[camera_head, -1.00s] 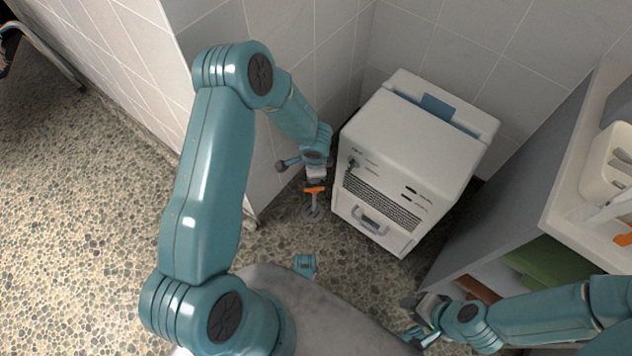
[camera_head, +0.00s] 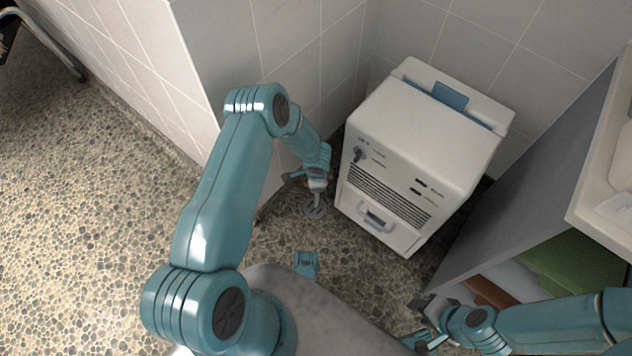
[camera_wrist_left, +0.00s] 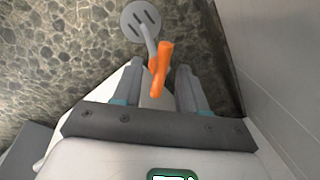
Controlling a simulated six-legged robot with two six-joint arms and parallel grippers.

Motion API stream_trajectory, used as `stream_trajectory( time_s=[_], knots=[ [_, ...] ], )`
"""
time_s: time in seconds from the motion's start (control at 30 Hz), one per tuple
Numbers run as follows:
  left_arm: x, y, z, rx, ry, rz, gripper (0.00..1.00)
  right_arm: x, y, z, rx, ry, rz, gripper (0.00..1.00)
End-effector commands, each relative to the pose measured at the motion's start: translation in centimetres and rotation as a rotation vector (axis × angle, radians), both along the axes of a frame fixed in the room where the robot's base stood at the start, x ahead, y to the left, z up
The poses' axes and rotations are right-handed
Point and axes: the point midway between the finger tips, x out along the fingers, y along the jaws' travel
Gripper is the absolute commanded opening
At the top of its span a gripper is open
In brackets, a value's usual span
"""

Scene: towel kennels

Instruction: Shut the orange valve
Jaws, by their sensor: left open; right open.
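The orange valve (camera_wrist_left: 160,69) shows in the left wrist view as an orange lever on a grey pipe that rises from a round grey floor plate (camera_wrist_left: 140,20). My left gripper (camera_wrist_left: 157,72) is open, with its two fingers on either side of the lever's near end. I cannot tell whether they touch it. In the head view the left gripper (camera_head: 317,184) hides the lever, and only the pipe and floor plate (camera_head: 316,211) show below it. My right gripper (camera_head: 424,322) is open and empty at the lower right, away from the valve.
A white machine (camera_head: 425,150) with a grille and drawer handle stands just right of the valve. A tiled wall corner (camera_head: 235,70) is close on the left. A grey cabinet with folded green towels (camera_head: 575,263) is on the right. The pebbled floor (camera_head: 90,220) is open at the left.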

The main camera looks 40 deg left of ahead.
Motion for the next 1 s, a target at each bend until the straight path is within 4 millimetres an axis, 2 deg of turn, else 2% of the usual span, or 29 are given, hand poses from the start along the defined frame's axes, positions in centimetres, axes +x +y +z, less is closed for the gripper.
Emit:
stream_trajectory(
  time_s=[0.23,0.37,0.73,1.0],
  knots=[
    [0.1,0.0,0.0,0.000,-0.001,0.001,0.42,0.0,0.0,0.0,0.000,0.000,0.000,0.42],
    [0.1,0.0,0.0,0.000,-0.001,0.001,0.00,0.0,0.0,0.0,0.000,0.000,0.000,0.42],
    [0.0,0.1,-0.1,0.000,0.000,-0.034,0.00,0.1,-0.1,-0.4,0.000,-0.002,-0.002,0.42],
    [0.1,0.2,-0.3,0.000,-0.001,-0.192,0.00,0.7,-0.2,-1.6,-0.005,-0.020,-0.007,0.42]
  ],
)
